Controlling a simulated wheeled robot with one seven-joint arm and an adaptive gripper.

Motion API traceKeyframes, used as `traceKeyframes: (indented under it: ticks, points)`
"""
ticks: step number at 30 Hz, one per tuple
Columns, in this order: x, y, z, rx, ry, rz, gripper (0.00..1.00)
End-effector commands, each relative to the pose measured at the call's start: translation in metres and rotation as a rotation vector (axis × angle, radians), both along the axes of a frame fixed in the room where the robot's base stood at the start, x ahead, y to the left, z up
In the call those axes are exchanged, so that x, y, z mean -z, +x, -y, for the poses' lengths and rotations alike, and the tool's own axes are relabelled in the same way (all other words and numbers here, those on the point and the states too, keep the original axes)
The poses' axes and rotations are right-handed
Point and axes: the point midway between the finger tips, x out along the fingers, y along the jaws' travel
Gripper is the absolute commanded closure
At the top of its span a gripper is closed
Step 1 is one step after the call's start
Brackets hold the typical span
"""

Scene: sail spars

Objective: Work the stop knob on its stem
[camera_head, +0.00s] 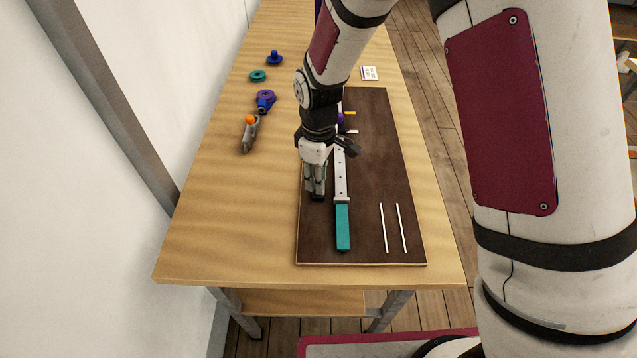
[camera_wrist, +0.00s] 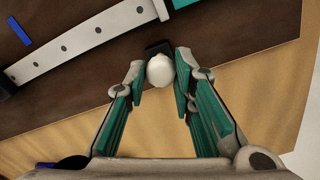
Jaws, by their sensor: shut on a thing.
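The stop knob, a white rounded knob (camera_wrist: 160,71), sits between my fingertips in the wrist view. A black block (camera_wrist: 158,48) shows just behind it; the stem itself is hidden from view. My gripper (camera_wrist: 161,76) is shut on the knob, with one green-padded finger on either side. In the head view my gripper (camera_head: 317,188) points down at the left edge of the dark board (camera_head: 375,170), left of the white bar. The knob cannot be made out there, as my fingers cover it.
A white bar with holes (camera_head: 341,175) and a teal handle (camera_head: 343,226) lies on the board, close to my gripper's right. Two thin white rods (camera_head: 384,228) lie further right. Purple, teal and blue parts and an orange-tipped grey tool (camera_head: 249,133) stand at the left. The table's front left is clear.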

Motion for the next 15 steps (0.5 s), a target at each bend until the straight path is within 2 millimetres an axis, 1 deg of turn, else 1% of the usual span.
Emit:
traceKeyframes:
  ticks: [15]
  points:
    - [0.0108, -0.0021, -0.0005, -0.001, -0.001, -0.006, 1.0]
